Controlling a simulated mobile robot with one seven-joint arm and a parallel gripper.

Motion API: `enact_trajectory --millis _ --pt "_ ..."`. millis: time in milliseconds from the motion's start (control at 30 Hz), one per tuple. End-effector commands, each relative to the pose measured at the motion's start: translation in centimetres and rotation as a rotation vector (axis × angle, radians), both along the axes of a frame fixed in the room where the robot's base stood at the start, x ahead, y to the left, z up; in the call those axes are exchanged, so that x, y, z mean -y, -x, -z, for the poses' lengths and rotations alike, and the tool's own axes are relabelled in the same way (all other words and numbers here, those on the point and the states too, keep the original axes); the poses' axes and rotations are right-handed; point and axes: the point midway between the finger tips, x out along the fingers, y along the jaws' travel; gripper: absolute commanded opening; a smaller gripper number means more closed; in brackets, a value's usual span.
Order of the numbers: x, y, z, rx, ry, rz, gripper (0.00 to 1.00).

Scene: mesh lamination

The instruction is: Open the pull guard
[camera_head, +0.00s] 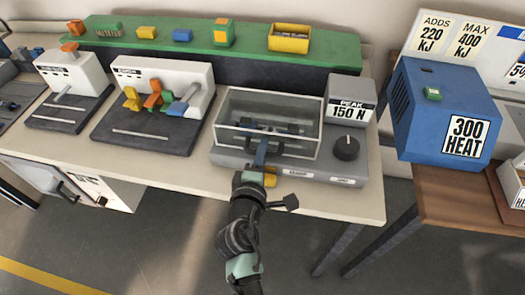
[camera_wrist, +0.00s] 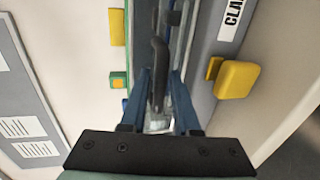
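The pull guard (camera_head: 232,108) is a clear box with a pale frame on the grey tester base, and it looks closed over dark parts inside. A dark bar handle (camera_wrist: 158,65) shows upright in the wrist view. My gripper (camera_head: 261,150) is at the guard's front, with its blue fingers reaching the handle. In the wrist view my gripper (camera_wrist: 161,78) has one finger on each side of the handle. The fingers look apart, with a small gap on the right side. Whether either finger touches the handle is unclear.
A yellow block (camera_wrist: 238,80) sits close beside my fingers, on the base front. A "PEAK 150 N" box (camera_head: 348,100) with a black knob (camera_head: 346,148) stands right of the guard. A fixture with coloured levers (camera_head: 152,98) stands left. The floor in front is clear.

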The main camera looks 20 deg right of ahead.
Motion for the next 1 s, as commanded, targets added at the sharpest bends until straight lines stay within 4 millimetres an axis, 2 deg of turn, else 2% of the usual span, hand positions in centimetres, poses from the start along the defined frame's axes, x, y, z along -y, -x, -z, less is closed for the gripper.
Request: enact_trajectory --millis 133,300,1000 --pt "0.00 0.01 0.00 0.000 0.000 0.000 0.30" --pt "-0.02 0.02 -0.01 0.000 0.000 0.000 0.00" --pt "-0.06 0.04 0.01 0.000 0.000 -0.001 0.00"
